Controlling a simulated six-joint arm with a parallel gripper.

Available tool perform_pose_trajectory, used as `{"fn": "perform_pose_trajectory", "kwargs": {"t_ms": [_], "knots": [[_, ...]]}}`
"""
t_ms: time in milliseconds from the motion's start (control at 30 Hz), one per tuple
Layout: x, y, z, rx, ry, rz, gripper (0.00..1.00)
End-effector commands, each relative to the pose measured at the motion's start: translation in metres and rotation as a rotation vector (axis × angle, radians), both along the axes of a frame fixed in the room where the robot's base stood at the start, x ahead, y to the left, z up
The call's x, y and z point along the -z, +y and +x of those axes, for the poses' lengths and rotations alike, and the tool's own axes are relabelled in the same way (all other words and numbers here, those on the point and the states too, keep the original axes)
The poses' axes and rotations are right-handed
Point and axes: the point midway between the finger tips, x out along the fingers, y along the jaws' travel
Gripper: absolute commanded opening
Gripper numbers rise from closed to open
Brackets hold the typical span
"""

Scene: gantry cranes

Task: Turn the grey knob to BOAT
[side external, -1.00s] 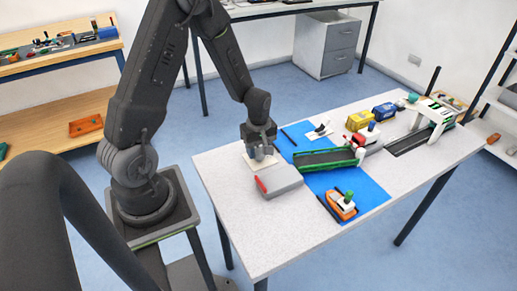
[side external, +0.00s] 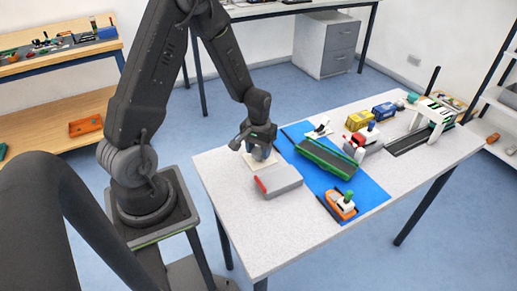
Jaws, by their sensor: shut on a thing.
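My gripper (side external: 259,149) points down at the left part of the white table and is shut on the grey knob (side external: 262,155). The jaws hide most of the knob, and its pointer and the BOAT mark cannot be made out. The knob sits on a pale plate (side external: 250,165). A green-sided conveyor with a dark belt (side external: 325,158) lies slantwise over the blue mat, its right end nearer the front. An orange boat (side external: 341,206) with a white cabin and green top lies on the front of the mat.
A grey box with a red end (side external: 283,181) stands just in front of the knob plate. Yellow (side external: 359,120) and blue (side external: 384,111) blocks, a dark track and a white-green gantry crane (side external: 437,115) stand at the right. The table's front left is clear.

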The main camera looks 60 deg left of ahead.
Motion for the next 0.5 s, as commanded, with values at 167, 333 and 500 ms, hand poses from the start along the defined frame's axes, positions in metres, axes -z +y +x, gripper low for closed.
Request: {"fn": "perform_pose_trajectory", "kwargs": {"t_ms": [167,333,500], "knots": [[-0.0004,0.0001,0.0004,0.136,-0.001,0.001,0.23],[-0.0004,-0.0001,0.0006,0.237,-0.001,0.000,0.23],[-0.0004,-0.0002,0.0006,0.301,-0.001,0.000,0.23]]}}
